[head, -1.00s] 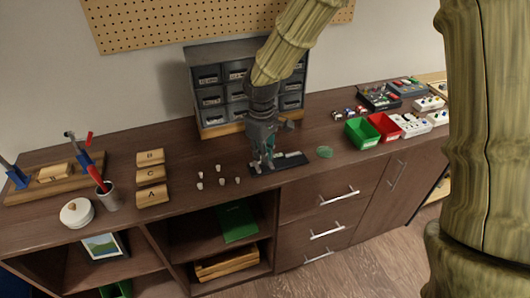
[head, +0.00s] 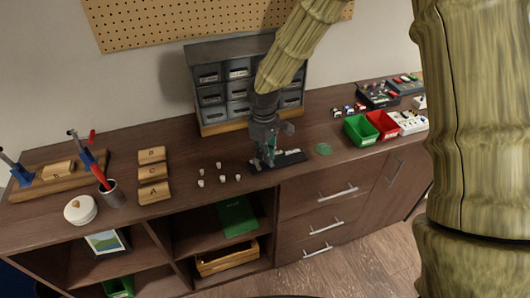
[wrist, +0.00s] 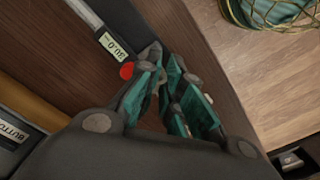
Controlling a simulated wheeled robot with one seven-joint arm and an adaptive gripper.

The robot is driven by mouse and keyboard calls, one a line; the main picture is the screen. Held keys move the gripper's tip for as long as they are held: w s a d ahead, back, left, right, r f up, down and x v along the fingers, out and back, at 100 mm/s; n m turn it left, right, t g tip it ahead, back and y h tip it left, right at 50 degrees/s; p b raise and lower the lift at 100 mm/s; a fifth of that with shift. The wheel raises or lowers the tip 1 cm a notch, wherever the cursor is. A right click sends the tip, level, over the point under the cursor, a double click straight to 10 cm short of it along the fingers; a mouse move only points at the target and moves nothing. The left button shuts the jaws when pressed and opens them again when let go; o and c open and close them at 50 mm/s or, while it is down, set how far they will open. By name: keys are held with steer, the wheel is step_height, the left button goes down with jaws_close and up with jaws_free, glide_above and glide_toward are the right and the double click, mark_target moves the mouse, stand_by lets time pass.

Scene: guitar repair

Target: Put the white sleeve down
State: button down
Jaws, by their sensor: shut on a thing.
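My gripper (head: 266,161) is low over the dark counter, by a dark mat (head: 257,167) in front of the drawer cabinet. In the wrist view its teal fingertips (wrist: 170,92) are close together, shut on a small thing. This is taken to be the white sleeve, but the fingers hide it almost wholly, so its pose and any contact below cannot be told. Several small white pieces (head: 222,179) stand on the counter to the left.
The drawer cabinet (head: 211,99) stands close behind. A green bin (head: 360,131) and a red bin (head: 383,125) are at the right, with a flat green item (head: 323,149) nearer. Wooden blocks (head: 152,173) are at the left. Bare counter lies between the white pieces and the blocks.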

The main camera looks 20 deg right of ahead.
steer(key=shift+f, duration=0.6)
steer(key=c, duration=1.9)
jaws_free()
steer(key=shift+o, duration=0.2)
step_height(320, 180, up, 13)
steer(key=b, duration=0.1)
steer(key=shift+r+b, duration=0.15)
steer(key=shift+b, duration=0.15)
steer(key=shift+a, duration=0.1)
